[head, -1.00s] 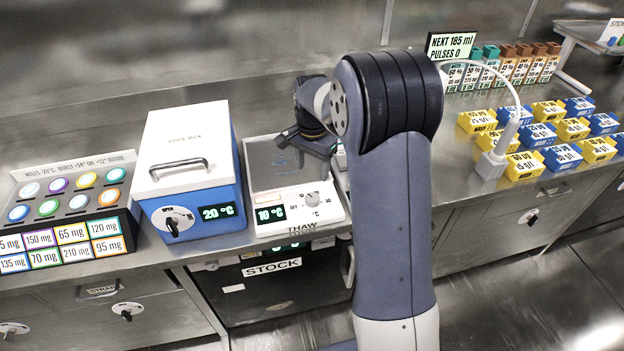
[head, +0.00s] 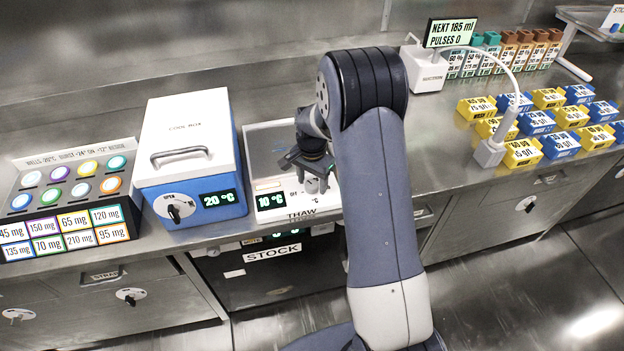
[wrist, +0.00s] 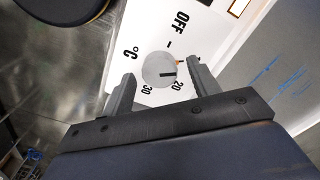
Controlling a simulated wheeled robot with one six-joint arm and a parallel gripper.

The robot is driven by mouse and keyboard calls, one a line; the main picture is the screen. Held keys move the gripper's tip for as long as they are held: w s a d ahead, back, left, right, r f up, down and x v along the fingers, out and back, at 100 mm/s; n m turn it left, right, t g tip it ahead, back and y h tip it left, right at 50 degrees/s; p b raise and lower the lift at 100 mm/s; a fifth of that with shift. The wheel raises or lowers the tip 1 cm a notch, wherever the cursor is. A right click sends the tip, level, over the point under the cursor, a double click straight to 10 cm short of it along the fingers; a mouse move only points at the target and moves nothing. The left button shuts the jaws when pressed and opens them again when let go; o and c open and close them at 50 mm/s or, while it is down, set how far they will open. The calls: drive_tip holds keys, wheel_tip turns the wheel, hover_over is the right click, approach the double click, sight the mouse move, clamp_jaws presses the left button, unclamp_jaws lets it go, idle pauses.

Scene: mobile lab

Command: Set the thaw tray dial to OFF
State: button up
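The thaw tray (head: 262,140) is a white unit with a grey plate and a display (head: 270,201) reading 10 °C. Its round grey dial (wrist: 155,68) shows in the wrist view. The dial's black mark points right, toward my right finger, between the OFF label (wrist: 182,22) and the 20 label (wrist: 176,86). My gripper (wrist: 160,72) is open, with one finger on each side of the dial and a small gap on both sides. In the head view my gripper (head: 311,174) is over the tray's front panel and partly hides the dial.
A cool box (head: 187,128) reading 20 °C stands close on the tray's left. A rack of coloured wells (head: 70,190) is further left. A white dispenser (head: 424,68) and blue and yellow blocks (head: 548,122) are to the right. A STOCK compartment (head: 272,270) is below.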

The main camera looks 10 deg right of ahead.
drive_tip(key=c, duration=1)
drive_tip(key=shift+n+b, duration=0.3)
drive_tip(key=shift+n, duration=0.1)
drive_tip(key=n+b, duration=0.2)
drive_tip(key=n, duration=0.2)
drive_tip(key=shift+n, duration=0.4)
drive_tip(key=n+b, duration=0.1)
drive_tip(key=n, duration=0.5)
drive_tip(key=shift+b, duration=0.3)
drive_tip(key=shift+n, duration=0.3)
drive_tip(key=o, duration=1)
